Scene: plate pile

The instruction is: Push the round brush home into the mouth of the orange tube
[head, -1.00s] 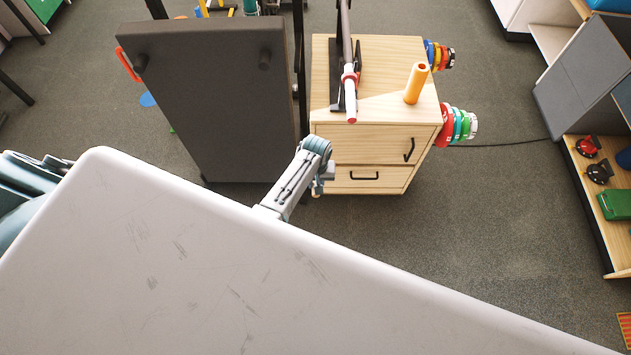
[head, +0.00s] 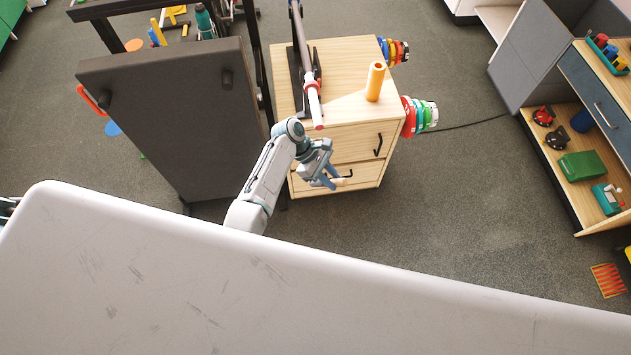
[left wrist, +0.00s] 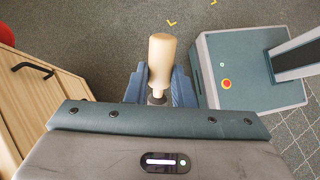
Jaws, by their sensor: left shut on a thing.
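The orange tube (head: 375,82) stands upright on top of the wooden cabinet (head: 345,110), its round mouth facing up. My left gripper (head: 328,178) is in front of the cabinet's drawers, lower than the tube. It is shut on the round brush, whose pale wooden handle (left wrist: 161,60) sticks out past the blue fingers (left wrist: 158,90) in the left wrist view. In the head view a bit of the handle (head: 340,183) shows at the fingertips. I cannot make out the bristles. My right gripper is not in view.
A rod with a red and white end (head: 313,100) lies on a black stand left of the tube. Coloured rings (head: 418,115) stick out from the cabinet's right side. A dark panel (head: 175,120) stands to the left. Shelves (head: 585,150) are at right, with open floor between.

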